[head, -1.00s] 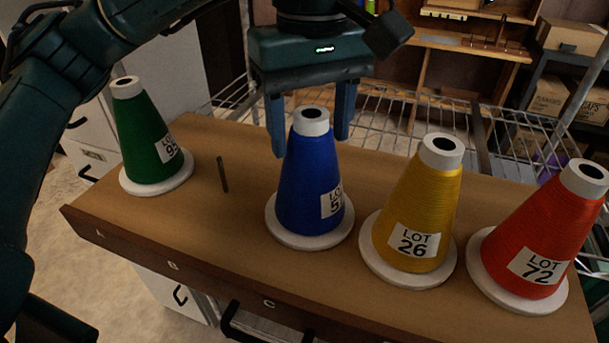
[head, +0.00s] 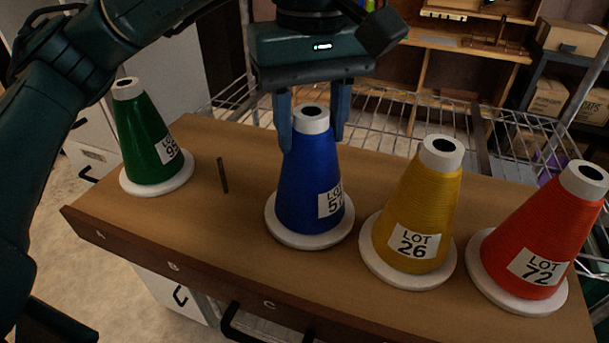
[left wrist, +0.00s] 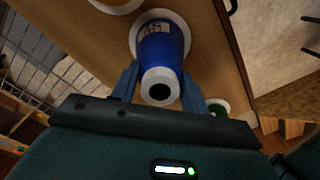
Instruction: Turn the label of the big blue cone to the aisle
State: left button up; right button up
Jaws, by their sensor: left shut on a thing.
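The big blue cone (head: 301,185) stands upright on its white base disc on the wooden shelf board. Its white LOT label (head: 330,202) faces front and right, with its right edge near the cone's outline. My left gripper (head: 312,138) comes down from above and is shut on the blue cone, one finger on each side near its white top. The left wrist view shows the blue cone (left wrist: 160,48) between the two fingers, its label on the side away from the gripper body. My right gripper is not in view.
A yellow cone (head: 415,210) stands close to the right of the blue one, then a red cone (head: 530,235). A green cone (head: 149,140) stands at the left. A wire rack (head: 460,115) lies behind.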

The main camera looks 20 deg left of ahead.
pick_arm(q)
jog(key=shift+r+m, duration=0.15)
jog(key=shift+m, duration=1.05)
jog(key=m+p, duration=0.1)
jog(key=m, duration=0.3)
jog(key=m+p, duration=0.1)
jog(key=m, duration=0.3)
jog(key=shift+m, duration=0.4)
jog(key=m, duration=0.3)
jog(key=shift+f, duration=0.35)
jog(key=o, duration=1)
